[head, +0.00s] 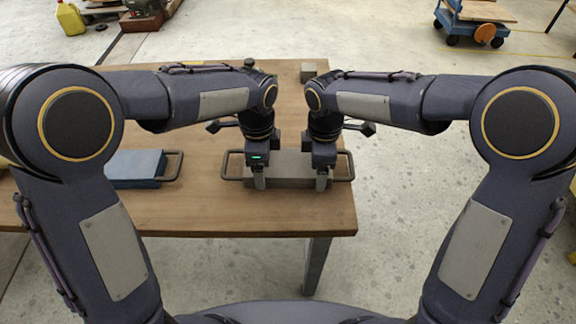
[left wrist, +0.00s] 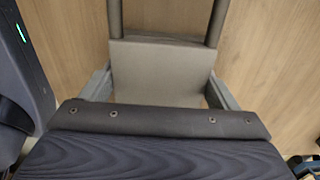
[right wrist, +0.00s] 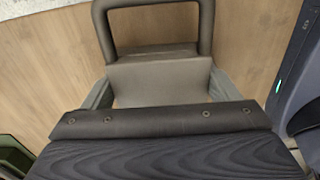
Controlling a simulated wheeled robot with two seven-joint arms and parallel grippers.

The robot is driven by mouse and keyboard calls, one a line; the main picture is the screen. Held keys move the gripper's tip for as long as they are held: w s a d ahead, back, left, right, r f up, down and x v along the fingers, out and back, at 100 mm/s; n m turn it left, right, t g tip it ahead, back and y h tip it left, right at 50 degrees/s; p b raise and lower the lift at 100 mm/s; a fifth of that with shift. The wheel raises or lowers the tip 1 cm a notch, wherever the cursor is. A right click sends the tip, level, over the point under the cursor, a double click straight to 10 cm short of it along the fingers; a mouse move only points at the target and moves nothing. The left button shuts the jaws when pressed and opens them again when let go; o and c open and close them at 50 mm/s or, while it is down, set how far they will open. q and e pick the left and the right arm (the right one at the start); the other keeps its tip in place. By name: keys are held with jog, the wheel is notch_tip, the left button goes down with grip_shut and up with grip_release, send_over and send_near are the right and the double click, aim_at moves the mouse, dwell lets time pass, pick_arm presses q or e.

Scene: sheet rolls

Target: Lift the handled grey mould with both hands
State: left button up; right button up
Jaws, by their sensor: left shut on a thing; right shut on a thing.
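The handled grey mould (head: 290,170) is a grey block with a dark loop handle at each end, near the front right of the wooden table. My left gripper (head: 260,182) is shut on the mould's body, left of its middle. My right gripper (head: 322,182) is shut on the body near its right end. In the left wrist view the mould (left wrist: 160,70) sits between the two fingers, with a handle running out at the top. The right wrist view shows the mould (right wrist: 160,80) between the fingers and its handle loop (right wrist: 155,5) beyond. I cannot tell whether it touches the table.
A blue mould (head: 135,168) with a similar handle lies on the table (head: 220,215) to the left, partly behind my left arm. A small grey block (head: 308,70) is at the table's back edge. A blue cart (head: 475,22) and a yellow can (head: 70,18) stand on the floor behind.

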pick_arm(q)
jog(key=shift+r, duration=0.15)
pick_arm(e)
jog(key=shift+r, duration=0.15)
